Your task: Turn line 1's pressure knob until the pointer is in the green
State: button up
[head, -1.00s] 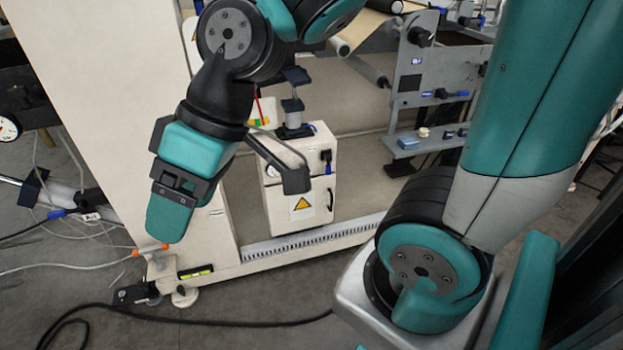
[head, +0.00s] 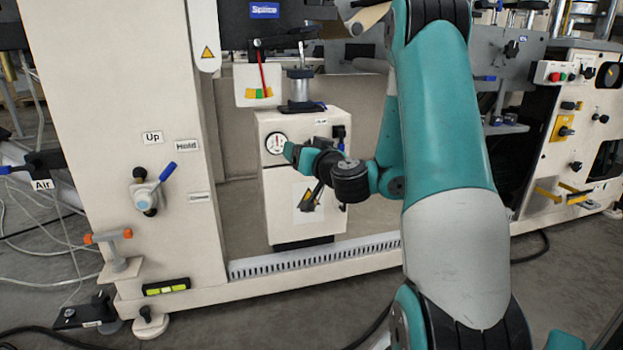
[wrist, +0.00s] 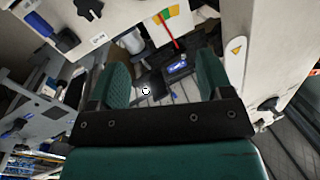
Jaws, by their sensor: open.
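A cream box (head: 267,205) stands behind my arm in the head view. It carries a small round white gauge (head: 275,143), whose needle and any green band are too small to read. A black knob (head: 338,131) sits at its upper right, beside a small label. I cannot tell which control is line 1's pressure knob. My gripper (head: 291,152) is in front of the box, pointing left, just right of the gauge. In the wrist view my gripper (wrist: 163,78) is open and empty. A dark knob (wrist: 88,8) shows beyond the left finger there.
A red pointer (head: 262,72) hangs over a coloured scale (head: 258,93) above the box. A blue-handled valve (head: 148,190) is on the left cream panel. A floor-level slotted rail (head: 310,259) runs below the box. A control cabinet (head: 575,120) stands at right.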

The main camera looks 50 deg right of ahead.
jog(key=s+d+f+m+g+h+b, duration=0.2)
jog(key=s+d+f+m+h, duration=0.15)
jog(key=d+f, duration=0.2)
jog(key=shift+n+h, duration=0.25)
jog(key=shift+n, duration=0.2)
jog(key=shift+r+p+x, duration=0.15)
jog(key=shift+p+x, duration=4.35)
jog(key=shift+p, duration=0.45)
jog(key=shift+r+p+x, duration=0.1)
jog(key=shift+p+x, duration=4.45)
jog(key=shift+p, duration=0.4)
jog(key=c, duration=0.9)
